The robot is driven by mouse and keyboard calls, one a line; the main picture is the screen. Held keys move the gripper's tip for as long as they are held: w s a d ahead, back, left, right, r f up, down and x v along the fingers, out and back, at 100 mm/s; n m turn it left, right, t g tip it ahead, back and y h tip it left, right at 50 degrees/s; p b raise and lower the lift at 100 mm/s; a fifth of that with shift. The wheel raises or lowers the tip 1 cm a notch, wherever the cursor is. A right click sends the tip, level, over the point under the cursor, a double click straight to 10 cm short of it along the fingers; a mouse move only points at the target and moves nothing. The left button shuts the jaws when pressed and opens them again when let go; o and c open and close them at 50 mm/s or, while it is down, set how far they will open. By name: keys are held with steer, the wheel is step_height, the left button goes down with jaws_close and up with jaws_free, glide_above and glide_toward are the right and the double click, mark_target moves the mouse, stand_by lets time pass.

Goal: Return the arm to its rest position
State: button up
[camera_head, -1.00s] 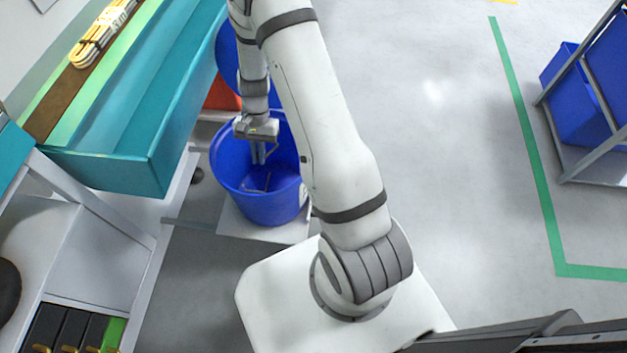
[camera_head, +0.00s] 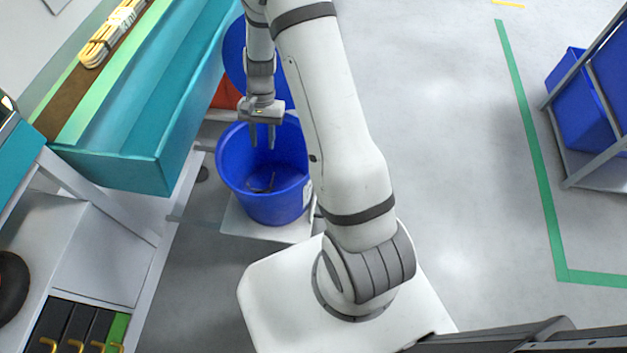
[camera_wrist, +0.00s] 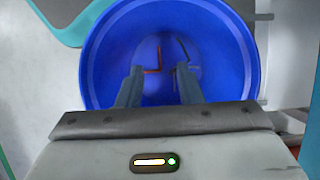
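My gripper (camera_head: 262,142) hangs over the blue bucket (camera_head: 222,178), its fingers pointing down toward the opening. The fingers are apart with nothing between them, also in the wrist view (camera_wrist: 159,78). The wrist view shows the round blue bucket (camera_wrist: 97,62) around the fingers. A thin dark thing (camera_head: 268,186) lies at the bucket's bottom. In the wrist view, a thin orange-red piece (camera_wrist: 153,71) and a dark piece (camera_wrist: 181,67) show inside; I cannot tell what they are. My arm reaches forward from its base.
A teal bench (camera_head: 120,172) with a cream cable bundle (camera_head: 108,38) stands at the left. More blue (camera_head: 235,60) and red (camera_head: 226,95) containers sit behind the bucket. A rack with blue bins (camera_head: 580,100) stands at the right, beyond green floor tape (camera_head: 530,140). The floor between is clear.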

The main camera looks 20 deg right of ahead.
steer(key=shift+v, duration=1.2)
steer(key=s+d+r+n+t+h+p, duration=0.1)
steer(key=s+r+n+p, duration=0.2)
steer(key=r, duration=0.9)
steer(key=s+r+t+p, duration=0.25)
steer(key=r+p, duration=0.35)
steer(key=r, duration=0.6)
steer(key=s+d+r+n+t+h+p, duration=0.1)
steer(key=s+d+r+n+t+p, duration=0.1)
steer(key=s+r+p, duration=0.5)
steer(key=s+r+n, duration=0.1)
steer(key=s+r, duration=0.5)
steer(key=r, duration=0.3)
steer(key=shift+s+d+r+n+t+p, duration=0.2)
steer(key=shift+r+n+t+p, duration=0.15)
steer(key=shift+r+n, duration=0.05)
steer(key=shift+s, duration=0.1)
